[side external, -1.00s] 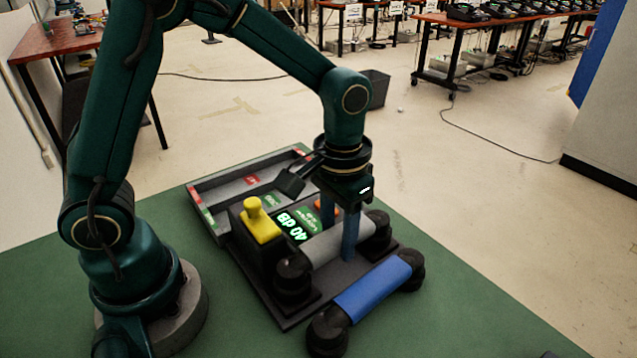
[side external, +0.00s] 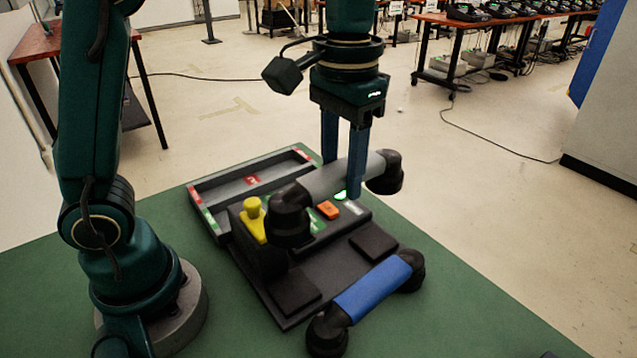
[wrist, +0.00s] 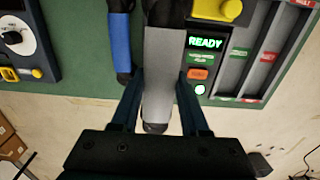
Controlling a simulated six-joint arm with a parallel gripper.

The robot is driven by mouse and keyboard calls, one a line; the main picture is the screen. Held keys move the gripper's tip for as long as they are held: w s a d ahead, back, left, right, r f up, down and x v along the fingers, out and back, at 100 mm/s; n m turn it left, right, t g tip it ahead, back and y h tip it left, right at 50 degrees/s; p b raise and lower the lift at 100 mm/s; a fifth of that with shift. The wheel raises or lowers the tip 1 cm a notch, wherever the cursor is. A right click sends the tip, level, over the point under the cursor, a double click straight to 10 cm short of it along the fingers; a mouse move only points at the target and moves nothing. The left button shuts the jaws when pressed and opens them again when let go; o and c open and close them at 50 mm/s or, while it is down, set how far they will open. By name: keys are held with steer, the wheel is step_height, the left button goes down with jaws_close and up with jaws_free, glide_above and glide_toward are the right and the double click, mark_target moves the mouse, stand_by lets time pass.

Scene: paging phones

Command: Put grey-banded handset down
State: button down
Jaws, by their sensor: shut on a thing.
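The grey-banded handset (side external: 338,178) has black ends and a grey middle. My gripper (side external: 343,170) is shut on its grey band and holds it up above the phone base (side external: 325,270), clear of the two dark cradle pads. In the wrist view the grey handset (wrist: 163,75) runs between my two blue fingers (wrist: 158,85). The base's screen (wrist: 206,42) reads READY, with an orange button (side external: 328,210) and a lit round light below it. In the side view the handset's near end hides part of the panel.
A blue-banded handset (side external: 372,290) lies on the green mat in front of the base. A yellow knob (side external: 253,215) stands at the base's left. A grey tray (side external: 215,192) with red and green labels lies behind. A device with a dial (wrist: 18,40) shows in the wrist view.

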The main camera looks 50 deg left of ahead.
mark_target(342, 165)
step_height(342, 165, up, 4)
steer(key=shift+w+a+f, duration=0.1)
steer(key=shift+f, duration=0.05)
steer(key=a, duration=2.9)
steer(key=f, duration=1.6)
steer(key=shift+d+f, duration=0.25)
steer(key=shift+d, duration=0.05)
steer(key=shift+f, duration=0.1)
steer(key=shift+c, duration=2)
jaws_free()
